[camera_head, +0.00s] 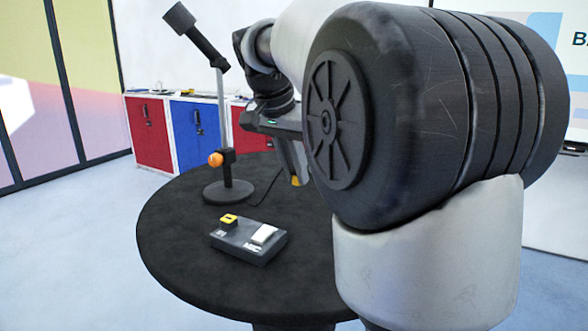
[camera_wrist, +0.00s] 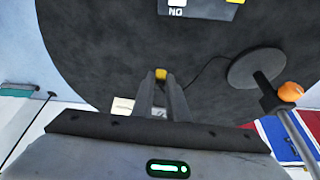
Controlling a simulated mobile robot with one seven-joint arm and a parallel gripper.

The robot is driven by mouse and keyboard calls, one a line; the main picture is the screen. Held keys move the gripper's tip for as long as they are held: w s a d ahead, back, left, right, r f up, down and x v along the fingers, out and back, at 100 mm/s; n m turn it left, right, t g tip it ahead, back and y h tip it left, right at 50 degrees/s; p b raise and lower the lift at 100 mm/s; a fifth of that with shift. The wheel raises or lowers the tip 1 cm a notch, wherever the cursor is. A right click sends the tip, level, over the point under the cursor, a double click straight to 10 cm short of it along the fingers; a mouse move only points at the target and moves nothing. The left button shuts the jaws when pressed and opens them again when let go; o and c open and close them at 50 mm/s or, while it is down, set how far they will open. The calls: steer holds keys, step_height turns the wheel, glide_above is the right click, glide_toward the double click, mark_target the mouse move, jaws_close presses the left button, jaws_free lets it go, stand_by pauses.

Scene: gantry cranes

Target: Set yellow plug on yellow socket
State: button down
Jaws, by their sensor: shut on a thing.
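The yellow plug (camera_wrist: 161,74) is between the fingertips of my gripper (camera_wrist: 161,81), which is shut on it. In the head view the yellow plug (camera_head: 296,182) shows as a small yellow tip below my gripper (camera_head: 295,176), above the table and to the right of the dark box. The yellow socket (camera_head: 229,219) is on the top left of that dark box (camera_head: 240,246). It also shows in the wrist view, cut by the top edge (camera_wrist: 237,1). The plug and socket are apart. My fingers hide much of the plug.
The box also carries a white block (camera_head: 264,234). A lamp stand (camera_head: 228,190) with an orange knob (camera_head: 216,159) rises behind the box, with a thin cable by its base. The round black table (camera_head: 190,270) is otherwise largely clear. Red and blue cabinets (camera_head: 195,131) stand behind.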

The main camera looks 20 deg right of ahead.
steer(key=a+r+p, duration=0.1)
steer(key=a+p, duration=0.2)
steer(key=a, duration=1.2)
steer(key=shift+w+r, duration=0.15)
steer(key=shift+w, duration=0.25)
stand_by(1.9)
stand_by(0.5)
steer(key=shift+d+f+b, duration=0.1)
steer(key=shift+f+b, duration=0.65)
steer(key=shift+f, duration=0.45)
steer(key=shift+f+b, duration=0.9)
steer(key=shift+f, duration=0.5)
stand_by(1.1)
